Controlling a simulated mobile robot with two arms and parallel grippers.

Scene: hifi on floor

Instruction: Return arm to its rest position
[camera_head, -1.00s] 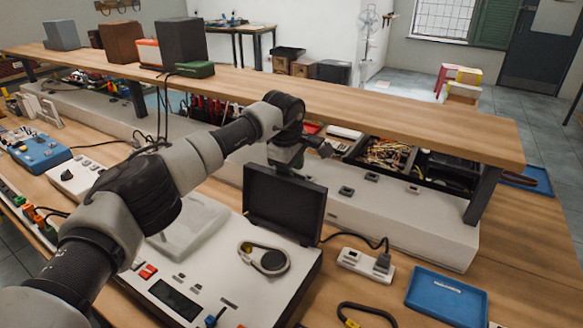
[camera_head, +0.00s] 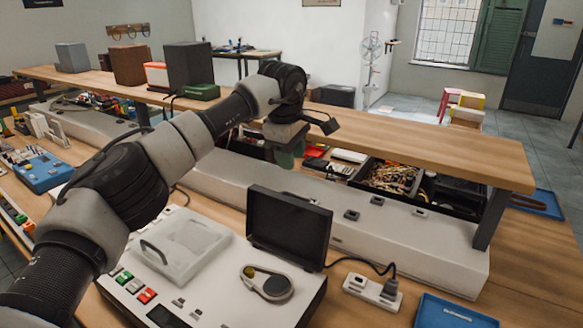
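My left arm comes in from the left and reaches over the white device on the bench. My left gripper (camera_head: 286,152) hangs at the arm's end, beyond the open black lid (camera_head: 289,228) and in front of the raised wooden shelf. It is small and partly hidden by the wrist, so I cannot tell whether its fingers are open or shut. Nothing clear shows in it. My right gripper and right arm are not in this view.
The white device (camera_head: 215,292) carries coloured buttons and a clear cover (camera_head: 180,245). The wooden shelf (camera_head: 420,150) runs across behind it. A power strip (camera_head: 372,291), a blue tray (camera_head: 450,313) and an open parts bin (camera_head: 392,177) lie to the right.

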